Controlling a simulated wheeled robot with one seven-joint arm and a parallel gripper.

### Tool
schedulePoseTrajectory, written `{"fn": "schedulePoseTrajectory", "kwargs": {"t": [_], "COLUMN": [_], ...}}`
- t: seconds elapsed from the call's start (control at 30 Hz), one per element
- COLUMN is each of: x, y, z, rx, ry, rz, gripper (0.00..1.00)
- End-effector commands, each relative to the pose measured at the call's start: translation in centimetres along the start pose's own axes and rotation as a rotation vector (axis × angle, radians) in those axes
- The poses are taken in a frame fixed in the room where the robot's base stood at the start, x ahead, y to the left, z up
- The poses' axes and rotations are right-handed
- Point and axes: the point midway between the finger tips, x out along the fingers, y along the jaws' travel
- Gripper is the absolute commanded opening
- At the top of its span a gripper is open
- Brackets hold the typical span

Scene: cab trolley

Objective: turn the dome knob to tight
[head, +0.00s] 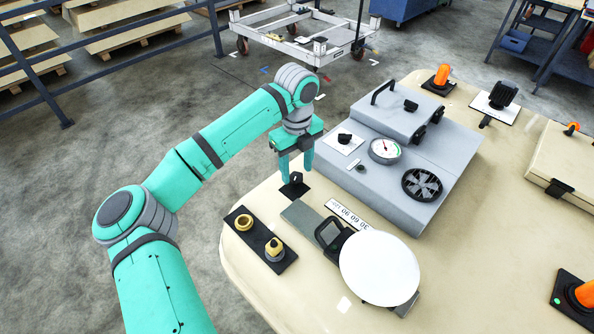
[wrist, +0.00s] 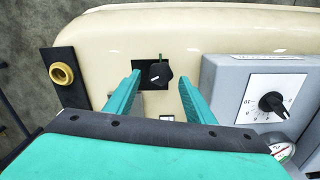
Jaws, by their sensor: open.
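A small black knob (wrist: 159,74) on a black square plate (wrist: 142,82) stands near the edge of the beige top. No readable label marks it as the dome knob. It also shows in the head view (head: 296,178) below my gripper. My gripper (head: 296,170) points down over it, open. In the wrist view the two teal fingers stand apart, one on either side of the knob, with gaps showing. A small light mark shows on the knob; its exact setting is too small to tell.
A grey box (head: 437,152) with a gauge (head: 386,150), a vent and another black knob (wrist: 272,103) on a white dial stands to the right. A black plate with brass fittings (head: 273,247) lies nearer. A round white disc (head: 380,269) lies at the front.

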Motion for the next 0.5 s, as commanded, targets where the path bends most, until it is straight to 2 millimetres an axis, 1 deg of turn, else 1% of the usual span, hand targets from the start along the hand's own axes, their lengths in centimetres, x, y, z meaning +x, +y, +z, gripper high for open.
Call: {"fn": "schedulePoseTrajectory", "kwargs": {"t": [0.03,0.2,0.47,0.5], "x": [0.56,1.41,1.51,1.51], "y": [-0.04,-0.12,-0.22,-0.22], "z": [-0.08,-0.11,-0.17,-0.17], "rx": [0.001,0.003,0.004,0.004], "ry": [0.001,0.0,-0.001,-0.001], "rz": [0.0,0.0,0.0,0.0], "gripper": [0.49,0.49,0.49,0.44]}}
